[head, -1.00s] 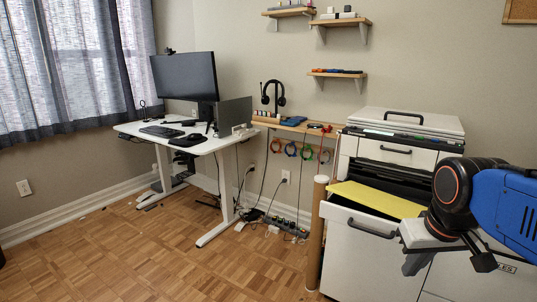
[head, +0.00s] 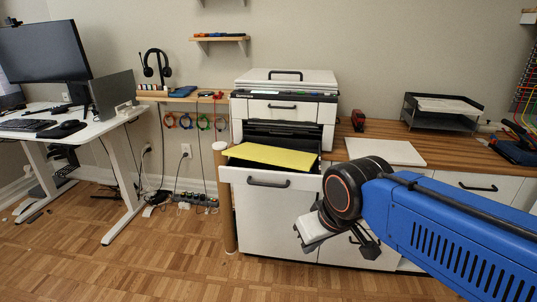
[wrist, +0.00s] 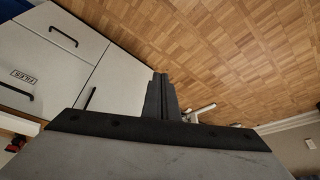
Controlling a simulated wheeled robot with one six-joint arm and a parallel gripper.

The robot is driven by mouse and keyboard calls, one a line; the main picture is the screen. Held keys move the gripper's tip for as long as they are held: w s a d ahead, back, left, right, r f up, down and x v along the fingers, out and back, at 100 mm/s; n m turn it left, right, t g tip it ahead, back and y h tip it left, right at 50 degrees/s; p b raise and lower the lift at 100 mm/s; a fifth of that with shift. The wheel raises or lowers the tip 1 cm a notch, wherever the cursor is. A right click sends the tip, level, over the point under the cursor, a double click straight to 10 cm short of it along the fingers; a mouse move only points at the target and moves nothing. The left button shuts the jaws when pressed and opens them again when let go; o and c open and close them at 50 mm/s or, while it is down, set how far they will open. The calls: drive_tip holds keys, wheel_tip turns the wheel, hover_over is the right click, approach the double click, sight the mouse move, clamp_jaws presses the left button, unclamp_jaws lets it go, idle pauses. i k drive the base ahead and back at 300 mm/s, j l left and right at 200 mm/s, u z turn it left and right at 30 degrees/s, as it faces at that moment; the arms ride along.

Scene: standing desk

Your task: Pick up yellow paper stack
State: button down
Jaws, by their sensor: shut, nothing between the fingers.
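The yellow paper stack (head: 272,156) lies flat over the top of a pulled-out white drawer (head: 267,196), just below the dark front opening of the white printer (head: 284,110). Its back part is under the shadow of that opening. My gripper (wrist: 162,97) is shut and empty in the wrist view, its dark fingers together. In the head view my arm's end hangs in front of the cabinet, lower than the paper and to its right, apart from it. The paper does not show in the wrist view.
The wooden counter (head: 463,152) holds a white flat panel (head: 385,152), a dark paper tray (head: 441,112) and a red tape measure (head: 358,120). A brown post (head: 226,200) stands left of the drawer.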

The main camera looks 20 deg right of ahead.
sight(276, 156)
drive_tip(key=u, duration=0.25)
drive_tip(key=i+j+u, duration=0.1)
drive_tip(key=i+u, duration=0.3)
drive_tip(key=i, duration=0.25)
drive_tip(key=i+l+u, duration=0.15)
drive_tip(key=i+u, duration=0.25)
drive_tip(key=i, duration=0.25)
drive_tip(key=i+u, duration=0.25)
drive_tip(key=i, duration=0.35)
drive_tip(key=i+u, duration=0.3)
drive_tip(key=i, duration=0.3)
drive_tip(key=i+l+u, duration=0.25)
drive_tip(key=i, duration=0.35)
drive_tip(key=i+j+u, duration=0.15)
drive_tip(key=i+u, duration=0.8)
drive_tip(key=i+l+u, duration=0.2)
drive_tip(key=i+u, duration=0.25)
drive_tip(key=u, duration=3.8)
drive_tip(key=i+u, duration=0.1)
drive_tip(key=u, duration=0.4)
drive_tip(key=i+j+u, duration=0.1)
drive_tip(key=u, duration=0.35)
drive_tip(key=i, duration=0.25)
